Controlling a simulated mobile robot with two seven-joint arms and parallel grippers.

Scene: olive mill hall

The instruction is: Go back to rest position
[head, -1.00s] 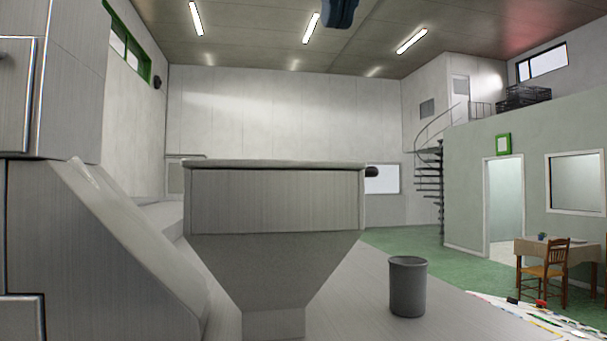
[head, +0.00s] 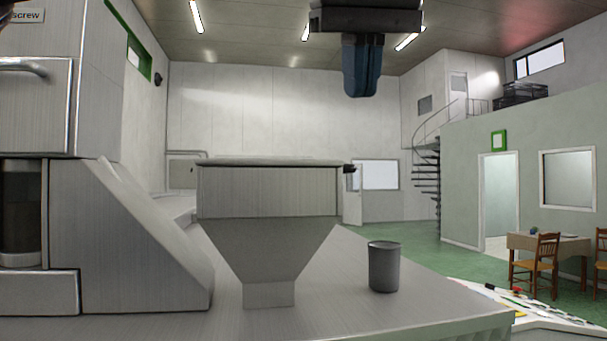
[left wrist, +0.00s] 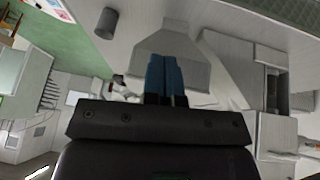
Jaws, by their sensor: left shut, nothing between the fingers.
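My left gripper (head: 363,92) hangs at the top middle of the head view, blue fingers pointing down. The fingers are together with nothing between them. It appears high above the level of the steel hopper and touches nothing that I can see. In the left wrist view the shut blue fingers (left wrist: 166,62) show in front of the hopper. My right gripper is in neither view.
A steel hopper (head: 268,190) stands on a metal worktop (head: 345,305), with a grey bin (head: 384,267) to its right. A large steel machine (head: 130,235) fills the left. A table (head: 560,243) and chairs (head: 538,262) stand far right. Air around the gripper looks clear.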

